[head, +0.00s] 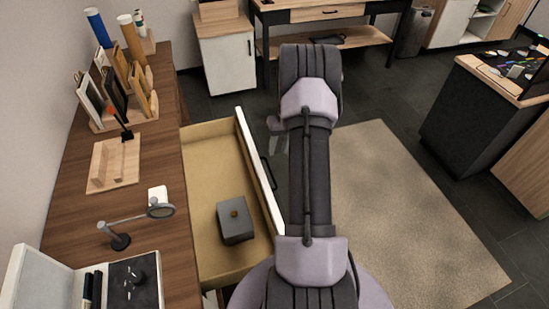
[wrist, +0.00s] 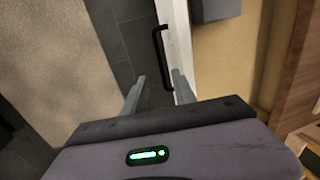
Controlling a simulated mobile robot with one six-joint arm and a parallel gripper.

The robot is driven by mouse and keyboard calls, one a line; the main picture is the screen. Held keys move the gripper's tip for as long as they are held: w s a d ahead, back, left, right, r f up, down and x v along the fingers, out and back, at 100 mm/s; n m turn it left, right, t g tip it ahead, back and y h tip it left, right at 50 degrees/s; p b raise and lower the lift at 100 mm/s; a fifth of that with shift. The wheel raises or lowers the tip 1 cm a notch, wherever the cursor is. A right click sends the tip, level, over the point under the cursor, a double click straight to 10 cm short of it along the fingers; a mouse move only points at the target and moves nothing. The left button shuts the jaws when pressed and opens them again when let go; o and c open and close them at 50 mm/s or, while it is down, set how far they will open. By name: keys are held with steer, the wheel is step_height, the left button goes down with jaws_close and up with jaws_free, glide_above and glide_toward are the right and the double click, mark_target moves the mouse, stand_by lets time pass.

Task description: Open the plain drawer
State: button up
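The plain drawer (head: 195,215) with a white front is pulled well out from under the wooden desk, its tan inside in sight. A dark bar handle (head: 268,178) sits on the front's outer face. In the wrist view the handle (wrist: 157,50) shows beside the white front (wrist: 180,42). My gripper (head: 277,135) is near the far end of the drawer front, partly hidden by my arm. In the wrist view its two fingers (wrist: 159,80) are apart, with the handle's lower end between them in the picture. I see no grip on the handle; the depth between them is unclear.
The desk (head: 150,190) holds a magnifier lamp (head: 120,240), a wooden stand and frames. A rug (head: 400,215) covers open floor at right. A dark counter (head: 475,120) stands beyond it.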

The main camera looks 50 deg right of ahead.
steer(key=r, duration=0.3)
steer(key=r+p, duration=0.1)
steer(key=r, duration=0.1)
steer(key=shift+s+d, duration=0.25)
steer(key=shift+d, duration=0.15)
steer(key=w+a+r+n+t+h, duration=0.1)
steer(key=w+a+r, duration=0.1)
steer(key=a+r, duration=0.95)
steer(key=w+a+r+t, duration=0.1)
steer(key=w+a+r, duration=0.2)
steer(key=a+r, duration=0.9)
steer(key=s+a+r+n+t+y, duration=0.1)
steer(key=s+a+r+t, duration=0.1)
steer(key=s+a, duration=1.5)
steer(key=a+r, duration=0.1)
steer(key=a, duration=0.3)
steer(key=shift+s+a+t, duration=0.3)
steer(key=shift+s+a, duration=0.1)
